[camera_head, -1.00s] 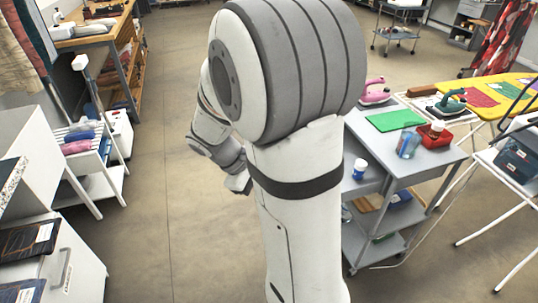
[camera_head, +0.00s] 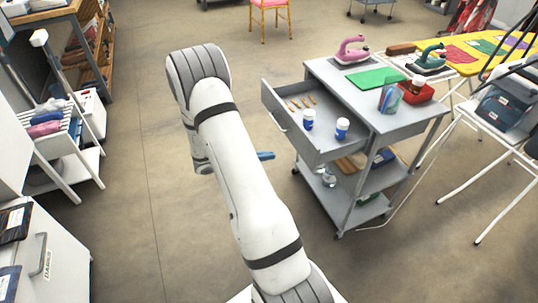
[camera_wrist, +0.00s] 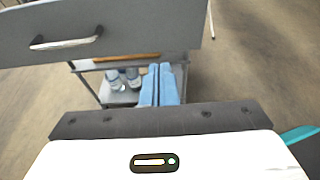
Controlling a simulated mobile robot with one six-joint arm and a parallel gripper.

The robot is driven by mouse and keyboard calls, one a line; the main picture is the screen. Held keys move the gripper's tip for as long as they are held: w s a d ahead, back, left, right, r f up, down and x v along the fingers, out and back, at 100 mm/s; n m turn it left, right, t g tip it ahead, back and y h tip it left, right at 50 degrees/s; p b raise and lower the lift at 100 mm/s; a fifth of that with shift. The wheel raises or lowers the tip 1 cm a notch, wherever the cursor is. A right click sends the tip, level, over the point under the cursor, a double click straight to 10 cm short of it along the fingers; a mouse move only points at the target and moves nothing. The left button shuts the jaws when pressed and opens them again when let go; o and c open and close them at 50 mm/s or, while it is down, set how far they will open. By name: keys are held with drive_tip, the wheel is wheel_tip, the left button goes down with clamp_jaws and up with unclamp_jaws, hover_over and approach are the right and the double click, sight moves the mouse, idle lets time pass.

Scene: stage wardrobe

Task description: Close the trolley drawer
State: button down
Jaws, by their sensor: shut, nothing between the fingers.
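The grey trolley (camera_head: 340,75) stands right of centre in the head view. Its top drawer (camera_head: 325,143) is pulled out to the left, with two white-and-blue bottles (camera_head: 308,119) and several small orange-brown items inside. The drawer front with its pale handle (camera_head: 279,122) also shows in the wrist view, as a grey panel with a bar handle (camera_wrist: 66,42) at upper left. My gripper (camera_head: 266,155) shows as a blue tip just left of the drawer front. In the wrist view its blue fingers (camera_wrist: 160,86) are together and empty, appearing below the panel. Most of the gripper is hidden behind my arm in the head view.
The trolley top holds a pink iron (camera_head: 352,48), a green mat (camera_head: 378,78) and a red tray (camera_head: 413,93). Lower shelves hold bottles (camera_head: 329,177). An ironing board (camera_head: 488,50) stands behind right. A white rack (camera_head: 75,150) is at left. Floor left of the trolley is clear.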

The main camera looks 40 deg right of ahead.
approach(303, 150)
drive_tip(key=x, duration=0.5)
drive_tip(key=shift+s+f, duration=0.15)
drive_tip(key=shift+s+d, duration=0.15)
drive_tip(key=shift+d, duration=0.5)
